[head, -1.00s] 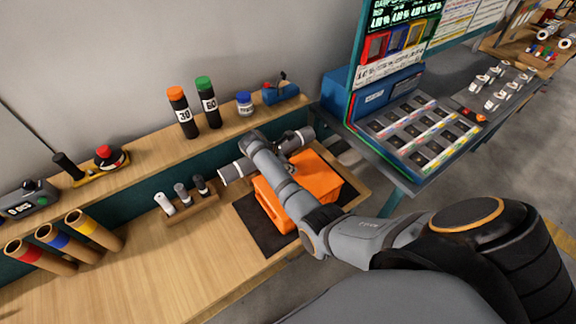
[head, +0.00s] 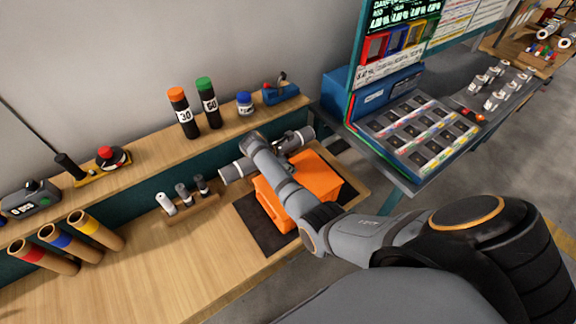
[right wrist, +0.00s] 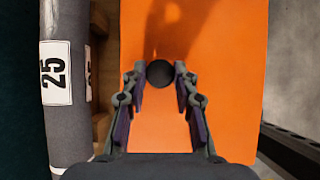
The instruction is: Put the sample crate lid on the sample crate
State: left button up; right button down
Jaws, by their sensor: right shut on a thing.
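The orange sample crate (head: 275,207) stands on a dark mat at the right end of the wooden bench in the head view. The orange sample crate lid (head: 318,178) is over it, partly hidden by my right arm. I cannot tell whether the lid is fully seated or a gap is left. In the right wrist view the lid (right wrist: 215,90) fills the middle, with a round black knob (right wrist: 159,73). My right gripper (right wrist: 160,76) is shut on that knob, one finger on each side. In the head view its fingers are hidden. My left gripper is not in view.
A grey roll marked 25 (right wrist: 65,85) is close left of the lid in the right wrist view. A rack of small cylinders (head: 190,207) stands left of the mat (head: 262,228). Bottles (head: 207,103) line the shelf behind. The bench front (head: 150,265) is clear.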

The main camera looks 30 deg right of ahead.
jog(key=shift+f, duration=0.4)
dwell(0.3)
jog(key=c, duration=1)
grip_release()
jog(key=shift+o, duration=0.2)
jog(key=v, duration=1.2)
